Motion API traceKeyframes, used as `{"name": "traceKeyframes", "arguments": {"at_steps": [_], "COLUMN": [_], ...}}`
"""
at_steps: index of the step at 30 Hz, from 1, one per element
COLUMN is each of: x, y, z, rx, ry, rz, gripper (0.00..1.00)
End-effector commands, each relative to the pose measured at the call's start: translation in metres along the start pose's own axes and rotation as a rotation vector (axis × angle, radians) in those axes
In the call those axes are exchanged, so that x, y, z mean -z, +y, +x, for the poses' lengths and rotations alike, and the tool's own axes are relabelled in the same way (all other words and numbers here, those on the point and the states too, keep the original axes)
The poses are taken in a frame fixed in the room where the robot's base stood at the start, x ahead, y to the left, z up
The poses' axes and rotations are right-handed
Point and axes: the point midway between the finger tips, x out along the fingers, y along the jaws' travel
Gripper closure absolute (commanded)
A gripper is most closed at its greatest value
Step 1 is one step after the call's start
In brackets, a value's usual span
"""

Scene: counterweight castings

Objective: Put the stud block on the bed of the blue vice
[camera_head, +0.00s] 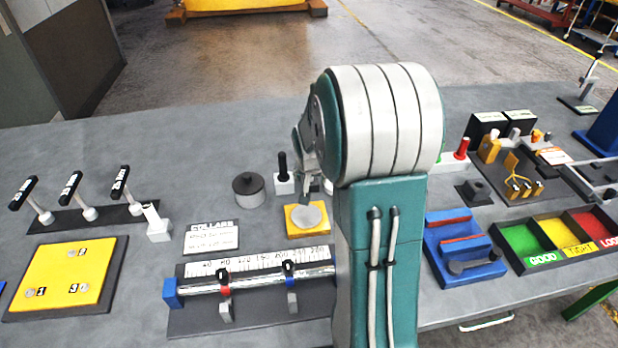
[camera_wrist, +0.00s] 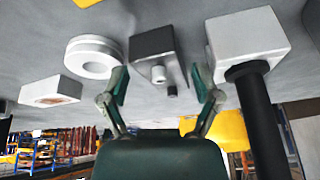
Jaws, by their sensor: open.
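A dark grey block with two short round studs (camera_wrist: 150,43), seemingly the stud block, shows in the wrist view just beyond my gripper (camera_wrist: 160,82). My gripper is open, with its two fingers apart and nothing held between them; the studs appear in the gap. I cannot make this block out in the head view, where my arm covers much of the area around my gripper (camera_head: 308,182). The blue vice (camera_head: 468,262) stands to the right of my arm in the head view, with red jaw faces and a dark handle in front. Its bed is partly hidden.
A white block with a black post (camera_head: 284,185) stands close by the gripper; it shows also in the wrist view (camera_wrist: 245,40). A white ring (camera_wrist: 92,50) is on the other side. A yellow block with a pale disc (camera_head: 306,232) and a three-colour tray (camera_head: 520,262) are nearby.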

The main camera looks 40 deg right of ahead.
Motion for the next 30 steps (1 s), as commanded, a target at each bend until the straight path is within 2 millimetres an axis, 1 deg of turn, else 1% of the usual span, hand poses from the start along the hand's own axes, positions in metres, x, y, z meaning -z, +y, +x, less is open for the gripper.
{"name": "traceKeyframes", "arguments": {"at_steps": [2, 3, 5, 6, 8, 17, 20, 23, 25, 29, 30], "x": [0.000, 0.000, 0.000, 0.000, 0.000, 0.001, 0.003, 0.009, 0.014, 0.004, 0.002], "y": [0.000, 0.000, 0.000, 0.000, 0.000, 0.000, -0.001, -0.001, -0.002, 0.001, 0.002], "z": [0.000, 0.000, -0.001, -0.001, -0.001, -0.001, -0.006, -0.019, -0.033, -0.060, -0.070], "rx": [0.000, 0.000, 0.000, 0.000, 0.000, 0.000, 0.000, 0.001, 0.002, 0.002, 0.003], "ry": [0.000, 0.000, 0.000, 0.000, 0.000, 0.001, 0.001, 0.004, 0.007, 0.007, 0.008], "rz": [0.000, 0.000, 0.000, 0.000, 0.000, -0.001, 0.000, 0.000, 0.001, 0.000, 0.000], "gripper": [0.19, 0.28, 0.55, 0.73, 0.99, 1.00, 1.00, 1.00, 1.00, 1.00, 1.00]}}
